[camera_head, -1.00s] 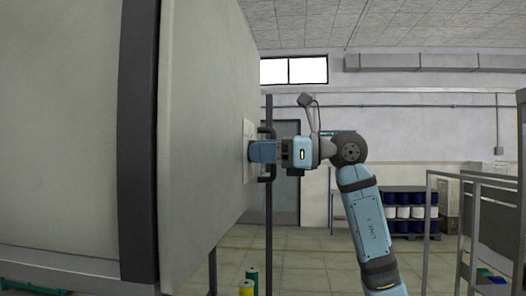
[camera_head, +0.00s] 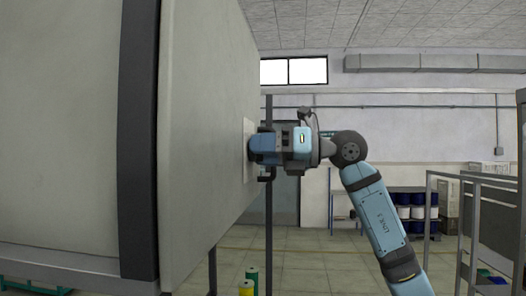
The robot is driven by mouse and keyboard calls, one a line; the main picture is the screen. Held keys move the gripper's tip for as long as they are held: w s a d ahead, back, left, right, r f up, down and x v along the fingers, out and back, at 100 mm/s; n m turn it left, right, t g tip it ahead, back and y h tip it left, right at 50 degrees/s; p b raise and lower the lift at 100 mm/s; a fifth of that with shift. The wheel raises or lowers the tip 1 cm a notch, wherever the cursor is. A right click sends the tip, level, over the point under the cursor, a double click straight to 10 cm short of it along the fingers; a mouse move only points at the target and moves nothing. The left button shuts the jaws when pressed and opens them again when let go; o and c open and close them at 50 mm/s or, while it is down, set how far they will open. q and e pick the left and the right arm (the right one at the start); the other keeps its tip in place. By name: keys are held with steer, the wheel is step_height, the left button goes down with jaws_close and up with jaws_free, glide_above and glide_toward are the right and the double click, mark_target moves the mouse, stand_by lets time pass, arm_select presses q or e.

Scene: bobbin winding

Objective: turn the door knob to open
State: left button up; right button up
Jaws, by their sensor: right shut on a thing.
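A large grey door panel (camera_head: 205,130) stands at the left, seen at a steep angle, with a pale plate (camera_head: 249,150) near its right edge. My right gripper (camera_head: 262,148) is at this plate, shut on the blue door knob (camera_head: 259,151). The gripper's fingers and body hide most of the knob, so its exact angle cannot be told. The gripper looks rolled about its own axis. My left gripper is not in view.
A grey cabinet side (camera_head: 60,120) with a dark edge fills the far left. Metal rails (camera_head: 465,230) stand at the right. A rack of blue and white drums (camera_head: 410,212) is at the back. Yellow and green spools (camera_head: 248,283) are below the door. The middle floor is clear.

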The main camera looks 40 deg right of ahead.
steer(key=m, duration=0.5)
steer(key=shift+m, duration=0.3)
steer(key=m, duration=0.5)
steer(key=shift+m+p, duration=0.4)
steer(key=o, duration=0.9)
